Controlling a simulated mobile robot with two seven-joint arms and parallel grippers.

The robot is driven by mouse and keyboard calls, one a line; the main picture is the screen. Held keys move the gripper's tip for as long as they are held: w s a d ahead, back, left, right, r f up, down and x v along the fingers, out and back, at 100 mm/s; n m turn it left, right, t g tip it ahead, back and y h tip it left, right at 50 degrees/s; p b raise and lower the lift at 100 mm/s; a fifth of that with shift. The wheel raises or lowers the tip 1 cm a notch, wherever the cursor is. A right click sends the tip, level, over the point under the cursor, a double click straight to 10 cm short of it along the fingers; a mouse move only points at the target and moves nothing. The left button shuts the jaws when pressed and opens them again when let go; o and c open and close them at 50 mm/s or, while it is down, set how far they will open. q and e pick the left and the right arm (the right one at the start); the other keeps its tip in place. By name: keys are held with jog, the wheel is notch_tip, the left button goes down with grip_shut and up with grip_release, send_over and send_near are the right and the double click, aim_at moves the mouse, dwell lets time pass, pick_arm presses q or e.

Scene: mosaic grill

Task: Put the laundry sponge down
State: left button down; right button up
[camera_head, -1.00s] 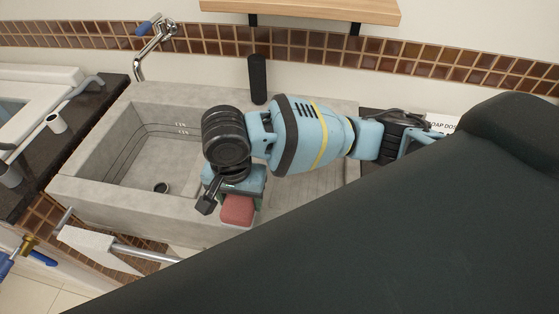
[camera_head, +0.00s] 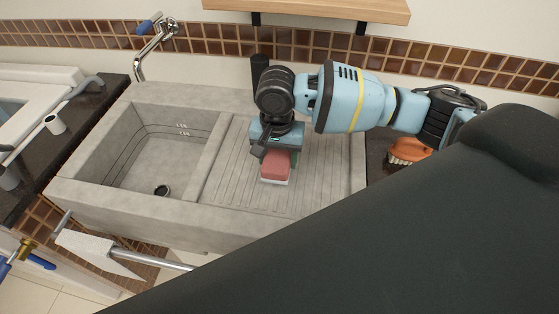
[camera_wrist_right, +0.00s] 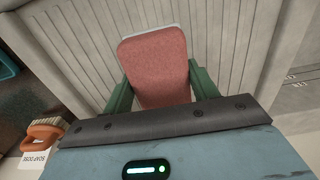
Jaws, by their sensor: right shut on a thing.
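The laundry sponge (camera_head: 276,168) is a pinkish-red block with a pale underside. My right gripper (camera_head: 280,157) is shut on it, over the ribbed drainboard (camera_head: 322,185) of the grey stone sink. In the right wrist view the sponge (camera_wrist_right: 157,65) sits between the two green fingers, one against each side. The drainboard ribs (camera_wrist_right: 235,45) show around it. I cannot tell whether the sponge touches the drainboard. My left gripper is not in view.
The sink basin (camera_head: 150,160) is left of the drainboard, under a tap (camera_head: 158,35). A black cylinder (camera_head: 259,68) stands behind. An orange brush-like object (camera_head: 408,151) lies right of the sink. A wooden shelf (camera_head: 320,10) hangs above. The drainboard around the sponge is clear.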

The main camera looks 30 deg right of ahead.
aim_at(280, 161)
jog(key=shift+w+d, duration=0.15)
jog(key=f, duration=0.2)
jog(key=shift+w+d+f, duration=0.2)
jog(key=shift+d+f, duration=0.2)
jog(key=shift+f, duration=0.4)
jog(key=o, duration=0.9)
jog(key=shift+f, duration=0.1)
